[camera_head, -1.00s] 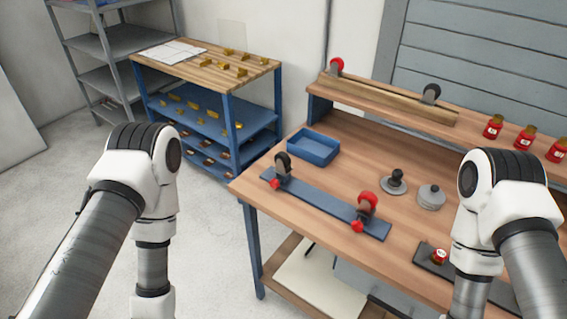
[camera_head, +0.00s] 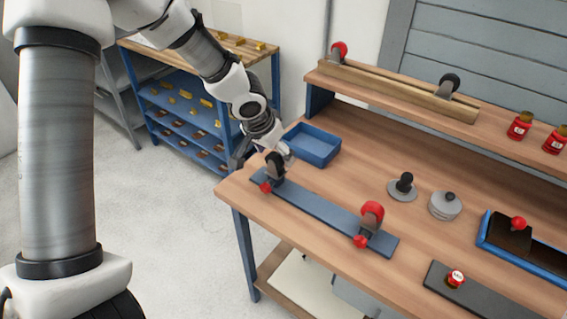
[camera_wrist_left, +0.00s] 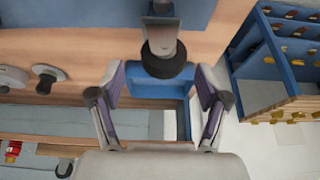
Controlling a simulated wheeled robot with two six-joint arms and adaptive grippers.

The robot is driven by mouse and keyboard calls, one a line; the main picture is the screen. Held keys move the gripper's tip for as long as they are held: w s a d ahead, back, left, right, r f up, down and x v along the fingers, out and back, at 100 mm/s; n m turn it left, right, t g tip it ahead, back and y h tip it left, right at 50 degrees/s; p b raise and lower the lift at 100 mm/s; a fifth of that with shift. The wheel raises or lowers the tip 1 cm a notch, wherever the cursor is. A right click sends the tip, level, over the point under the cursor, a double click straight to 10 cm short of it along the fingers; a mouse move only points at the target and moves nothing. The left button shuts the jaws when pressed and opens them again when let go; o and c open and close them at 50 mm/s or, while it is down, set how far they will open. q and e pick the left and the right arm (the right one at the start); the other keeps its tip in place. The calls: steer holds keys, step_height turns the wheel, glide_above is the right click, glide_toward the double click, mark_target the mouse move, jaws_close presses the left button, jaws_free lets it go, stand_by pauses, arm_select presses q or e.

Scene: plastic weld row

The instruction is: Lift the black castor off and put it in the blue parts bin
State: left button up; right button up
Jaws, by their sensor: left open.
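The black castor (camera_head: 275,163) stands on the left end of a blue-grey plate (camera_head: 320,212), beside a red knob. My left gripper (camera_head: 262,157) is open and close over this end of the plate. In the left wrist view the castor's black wheel (camera_wrist_left: 166,62) shows between the two spread fingertips (camera_wrist_left: 159,84), with a gap on each side. The blue parts bin (camera_head: 316,150) stands on the bench just behind the castor; its wall (camera_wrist_left: 150,88) shows beyond the wheel in the wrist view. My right gripper is out of view.
A red castor (camera_head: 372,213) stands at the plate's other end. A raised shelf (camera_head: 400,95) runs behind. A blue rack (camera_head: 180,110) stands left.

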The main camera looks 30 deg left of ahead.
arm_select(q)
steer(key=x, duration=0.4)
steer(key=shift+a, duration=0.2)
steer(key=shift+s+r, duration=0.1)
steer(key=c, duration=1.3)
steer(key=shift+c, duration=0.2)
step_height(320, 180, up, 3)
steer(key=shift+r+p, duration=0.15)
steer(key=shift+p, duration=1.1)
steer(key=shift+d+r, duration=0.1)
steer(key=shift+r, duration=0.05)
steer(key=s+b, duration=0.1)
steer(key=d+b, duration=0.1)
steer(key=s+b, duration=0.1)
steer(key=b, duration=0.1)
steer(key=shift+s+d+f, duration=0.25)
steer(key=shift+s+f, duration=0.05)
steer(key=shift+s, duration=0.1)
steer(key=s+d+r+b, duration=0.1)
steer(key=s+d+r, duration=0.1)
steer(key=s+d, duration=0.4)
steer(key=s, duration=0.4)
steer(key=shift+s+d+b, duration=0.3)
steer(key=shift+s, duration=0.1)
